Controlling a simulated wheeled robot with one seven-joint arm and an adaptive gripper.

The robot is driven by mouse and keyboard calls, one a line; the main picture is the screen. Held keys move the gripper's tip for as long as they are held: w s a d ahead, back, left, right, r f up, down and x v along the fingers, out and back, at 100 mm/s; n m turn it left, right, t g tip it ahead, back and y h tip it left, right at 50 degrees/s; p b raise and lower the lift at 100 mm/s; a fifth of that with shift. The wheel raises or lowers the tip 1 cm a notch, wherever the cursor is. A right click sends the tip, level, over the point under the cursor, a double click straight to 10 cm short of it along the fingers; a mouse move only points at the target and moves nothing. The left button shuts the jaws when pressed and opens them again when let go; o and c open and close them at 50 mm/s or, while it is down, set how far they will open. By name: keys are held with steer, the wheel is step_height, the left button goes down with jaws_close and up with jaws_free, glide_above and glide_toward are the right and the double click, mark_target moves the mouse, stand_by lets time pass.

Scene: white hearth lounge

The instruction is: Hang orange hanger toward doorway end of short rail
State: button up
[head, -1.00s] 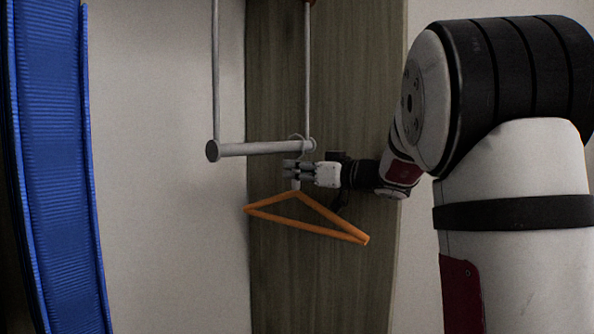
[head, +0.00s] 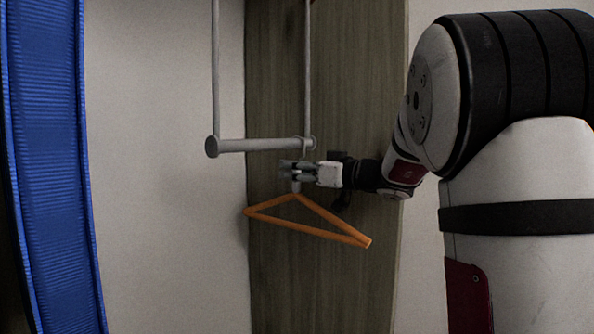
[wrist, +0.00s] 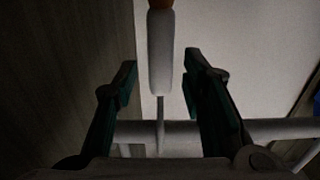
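The orange hanger (head: 308,218) hangs below the short grey rail (head: 262,146) in the head view. Its hook is at the rail's right part, close to the right end, and appears to rest over the bar. In the wrist view the hanger's pale neck (wrist: 160,55) stands between my fingers, and its thin hook wire reaches the rail (wrist: 260,129). My gripper (head: 292,169) is just below the rail at the hanger's neck. In the wrist view my gripper (wrist: 161,78) is open, with a gap on each side of the neck.
Two thin rods (head: 215,70) hold the rail from above. A wood-grain panel (head: 345,90) stands behind the rail's right part. A blue ribbed surface (head: 52,150) runs down the far left. The space between it and the rail is clear.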

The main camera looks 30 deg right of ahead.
steer(key=v, duration=1.2)
steer(key=s+a+f+g, duration=0.3)
steer(key=s+a+f, duration=0.1)
steer(key=a, duration=0.3)
steer(key=s+a+f+m+g+y, duration=0.1)
steer(key=s+a+f+g, duration=0.25)
steer(key=a, duration=0.45)
steer(key=s+a+f+g, duration=0.3)
steer(key=s+a+f, duration=0.1)
steer(key=a, duration=0.3)
steer(key=s+f+m+g+h, duration=0.2)
steer(key=s+f+h, duration=0.6)
steer(key=s, duration=0.6)
step_height(320, 180, down, 2)
steer(key=shift+s+d+f+m+g, duration=0.1)
steer(key=shift+s+d+m+g, duration=0.25)
steer(key=shift+m, duration=0.35)
